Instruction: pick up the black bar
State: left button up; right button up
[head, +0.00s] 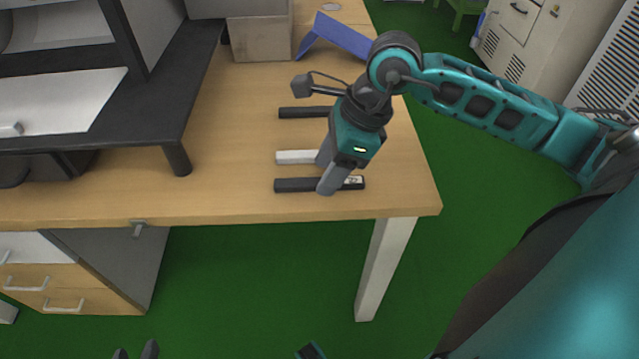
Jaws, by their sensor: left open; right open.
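Two black bars lie on the wooden table, with a white bar (293,157) between them. One black bar (297,185) is nearest the table's front edge and has a pale label at its right end. The other black bar (300,112) is farther back. My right gripper (328,168) is open, pointing down over the right part of the bars. Its front finger overlaps the front black bar in view and its rear finger overlaps the white bar's right end; I cannot tell whether they touch. My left gripper (135,353) shows only its open fingertips at the bottom edge.
A black raised shelf (150,110) stands on the table (230,203) at the left. A blue angled piece (340,36) and a cardboard box (259,40) are at the back. Bare tabletop lies left of the bars. White cabinets stand at the far right.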

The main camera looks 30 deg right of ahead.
jog(key=shift+x, duration=0.9)
jog(key=shift+c, duration=0.2)
jog(key=shift+r, duration=0.1)
grip_shut()
